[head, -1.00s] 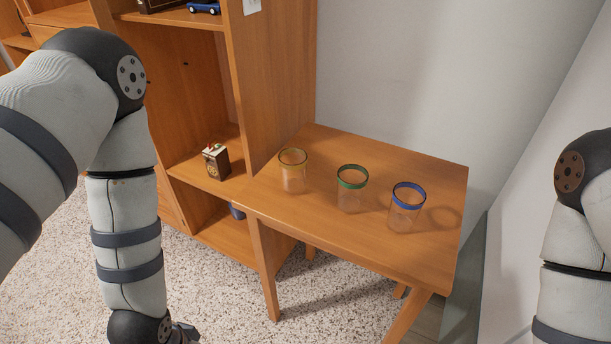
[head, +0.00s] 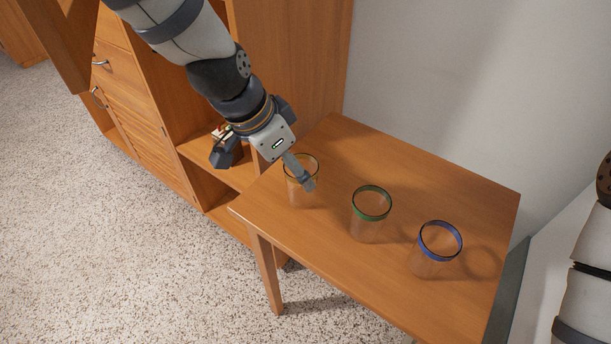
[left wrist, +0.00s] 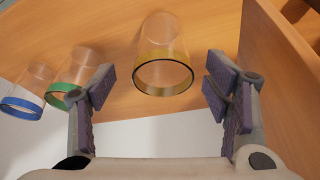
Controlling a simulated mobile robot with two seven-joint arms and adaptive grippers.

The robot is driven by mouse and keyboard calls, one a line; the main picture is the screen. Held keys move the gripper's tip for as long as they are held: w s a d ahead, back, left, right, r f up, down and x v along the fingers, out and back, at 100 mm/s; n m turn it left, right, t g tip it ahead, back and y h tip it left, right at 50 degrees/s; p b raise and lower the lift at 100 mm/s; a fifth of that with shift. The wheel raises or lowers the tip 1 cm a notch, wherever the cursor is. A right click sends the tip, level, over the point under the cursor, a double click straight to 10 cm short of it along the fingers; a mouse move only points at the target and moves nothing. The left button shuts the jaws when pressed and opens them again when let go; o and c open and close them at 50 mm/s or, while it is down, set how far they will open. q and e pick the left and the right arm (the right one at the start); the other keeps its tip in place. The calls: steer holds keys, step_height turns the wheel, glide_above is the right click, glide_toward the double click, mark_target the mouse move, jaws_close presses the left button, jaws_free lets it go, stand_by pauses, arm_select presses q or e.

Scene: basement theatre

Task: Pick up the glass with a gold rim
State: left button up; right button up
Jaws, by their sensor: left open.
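The glass with a gold rim (head: 297,196) stands upright on the left part of the wooden table in the head view. My left gripper (head: 264,170) is open and empty above and to the left of it, and one finger hides part of the rim and side. In the left wrist view the gold-rimmed glass (left wrist: 165,68) shows ahead, between the two spread fingers of the gripper (left wrist: 159,88). I see no contact with it. My right gripper is out of view; only part of the right arm shows at the right edge.
A green-rimmed glass (head: 369,222) and a blue-rimmed glass (head: 432,258) stand to the right on the table (head: 420,165). A wooden shelf unit (head: 290,60) adjoins its left side, with a small box (head: 221,133) partly hidden by my gripper. A wall stands behind.

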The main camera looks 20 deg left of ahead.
arm_select(q)
steer(key=x, duration=0.5)
steer(key=b+x, duration=0.1)
steer(key=x, duration=0.1)
steer(key=shift+w+d+f, duration=0.15)
steer(key=shift+w+d, duration=0.1)
steer(key=shift+w, duration=0.3)
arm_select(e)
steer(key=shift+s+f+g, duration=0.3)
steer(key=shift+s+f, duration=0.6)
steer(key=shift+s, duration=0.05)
arm_select(q)
steer(key=c, duration=1.4)
